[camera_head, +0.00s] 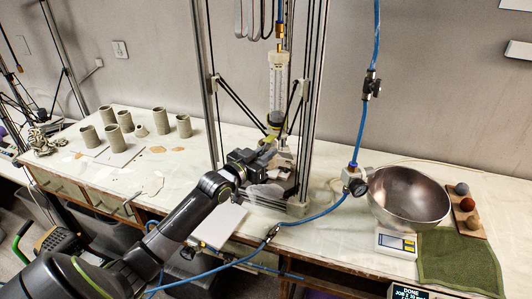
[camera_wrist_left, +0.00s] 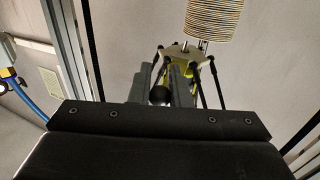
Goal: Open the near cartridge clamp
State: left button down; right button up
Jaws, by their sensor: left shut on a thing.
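My left gripper (camera_head: 268,153) is at the front of the printer, just below this collar. In the left wrist view, my left gripper's dark fingers (camera_wrist_left: 166,84) are shut at a black ball knob (camera_wrist_left: 159,95). Behind them are a pale plate (camera_wrist_left: 188,54) with dark rods and some yellow-green. The clamp's own shape is mostly hidden behind my gripper. I cannot tell how far it is open. My right gripper is not in view.
Metal posts (camera_head: 203,80) stand close on both sides. A blue hose (camera_head: 318,216) crosses in front. A steel bowl (camera_head: 409,196), a green towel (camera_head: 459,261) and a board with clay balls (camera_head: 468,212) are at right. Several clay cups (camera_head: 183,126) stand at left.

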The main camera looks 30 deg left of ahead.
pick_arm(q)
jog(key=r+g+p, duration=0.1)
jog(key=p, duration=0.2)
jog(key=shift+r+n+g, duration=0.1)
jog(key=shift+n+g, duration=0.2)
jog(key=c, duration=1.3)
grip_release()
jog(key=shift+c, duration=0.2)
